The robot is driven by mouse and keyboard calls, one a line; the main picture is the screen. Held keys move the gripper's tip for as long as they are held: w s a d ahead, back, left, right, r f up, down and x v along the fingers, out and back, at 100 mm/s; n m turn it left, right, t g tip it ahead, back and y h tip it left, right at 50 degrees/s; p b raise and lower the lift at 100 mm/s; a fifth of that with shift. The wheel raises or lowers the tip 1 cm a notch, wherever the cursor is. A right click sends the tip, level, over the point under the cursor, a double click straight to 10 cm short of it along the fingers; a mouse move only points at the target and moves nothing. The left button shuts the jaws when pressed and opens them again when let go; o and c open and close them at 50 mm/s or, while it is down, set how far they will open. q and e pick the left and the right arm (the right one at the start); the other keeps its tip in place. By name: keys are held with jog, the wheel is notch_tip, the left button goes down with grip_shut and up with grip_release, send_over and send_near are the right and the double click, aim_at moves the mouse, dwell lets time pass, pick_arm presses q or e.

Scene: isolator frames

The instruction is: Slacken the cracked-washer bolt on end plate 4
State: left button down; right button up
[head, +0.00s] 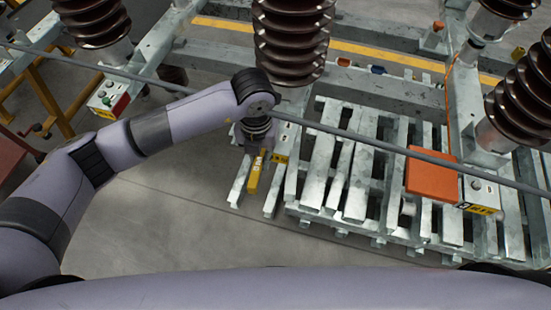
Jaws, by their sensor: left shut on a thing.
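My left arm reaches in from the left and bends down at the wrist. My left gripper (255,146) points down beside the near end of a grey steel frame, below a brown ribbed insulator (289,42). It is shut on a yellow tool (254,173), which hangs down below it. A small yellow label (281,158) shows on the frame just right of the gripper; its number is too small to read. I cannot make out the cracked washer or its bolt. My right gripper is not in view.
A long grey rod (365,140) crosses the view in front of the frames. Galvanised slats (357,184) lie to the right, with an orange box (431,174) beyond. A control box (108,100) sits upper left. Bare floor (170,225) is clear at lower left.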

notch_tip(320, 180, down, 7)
jog(key=b, duration=0.6)
pick_arm(q)
jog(key=w+a+r+m+p, duration=0.4)
jog(key=w+a+m+p, duration=0.45)
jog(key=m, duration=0.35)
jog(key=f, duration=0.4)
jog(key=shift+s+d+m+b, duration=0.15)
jog(key=shift+d+m+b, duration=0.15)
jog(key=shift+m, duration=0.1)
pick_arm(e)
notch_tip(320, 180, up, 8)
pick_arm(q)
jog(key=shift+b, duration=0.45)
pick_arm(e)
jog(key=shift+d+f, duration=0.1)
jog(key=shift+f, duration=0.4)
pick_arm(q)
jog(key=shift+f+b, duration=1.05)
jog(key=shift+f, duration=0.05)
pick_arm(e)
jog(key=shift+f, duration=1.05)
